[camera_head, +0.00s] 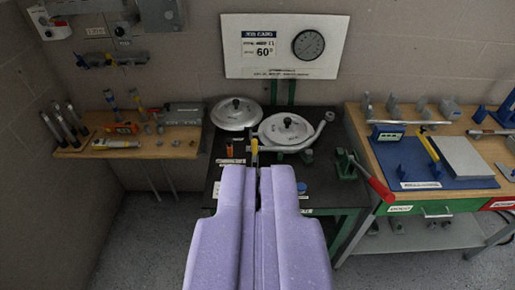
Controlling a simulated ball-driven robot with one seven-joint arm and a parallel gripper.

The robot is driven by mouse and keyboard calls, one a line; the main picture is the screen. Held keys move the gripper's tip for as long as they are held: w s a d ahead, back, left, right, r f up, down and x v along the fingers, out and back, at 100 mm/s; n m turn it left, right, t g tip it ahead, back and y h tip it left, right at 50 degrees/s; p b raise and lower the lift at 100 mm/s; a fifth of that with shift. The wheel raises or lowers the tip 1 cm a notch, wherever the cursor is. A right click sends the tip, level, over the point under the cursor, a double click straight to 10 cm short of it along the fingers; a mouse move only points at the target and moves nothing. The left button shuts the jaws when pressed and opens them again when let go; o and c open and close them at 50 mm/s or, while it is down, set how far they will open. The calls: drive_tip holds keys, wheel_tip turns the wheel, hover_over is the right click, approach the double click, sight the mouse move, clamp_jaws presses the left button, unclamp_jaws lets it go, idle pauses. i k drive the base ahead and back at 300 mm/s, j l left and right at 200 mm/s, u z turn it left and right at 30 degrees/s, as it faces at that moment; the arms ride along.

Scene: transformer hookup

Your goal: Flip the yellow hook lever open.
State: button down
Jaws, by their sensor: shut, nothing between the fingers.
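A small upright yellow piece (254,147), which looks like the hook lever, shows just beyond my fingertips on the black table (225,180). Its lower part is hidden behind my gripper. My gripper (257,170) has pale purple fingers, shut with nothing between them, pointing at the table from the near side. I cannot tell whether the fingertips touch the yellow piece. A round metal lid-like part (285,128) with a black knob and a curved arm sits just behind and to the right of it.
A second round metal lid (236,112) lies behind left. A green clamp with a red handle (372,178) juts over the table's right edge. The right bench holds a blue mat (408,174) and a yellow-handled tool (428,146). A tool shelf (75,153) stands left.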

sight(254, 143)
drive_tip(key=i+j, duration=0.2)
drive_tip(key=i, duration=0.35)
drive_tip(key=i+j, duration=0.2)
drive_tip(key=i, duration=0.35)
drive_tip(key=i+j, duration=0.2)
drive_tip(key=i, duration=0.4)
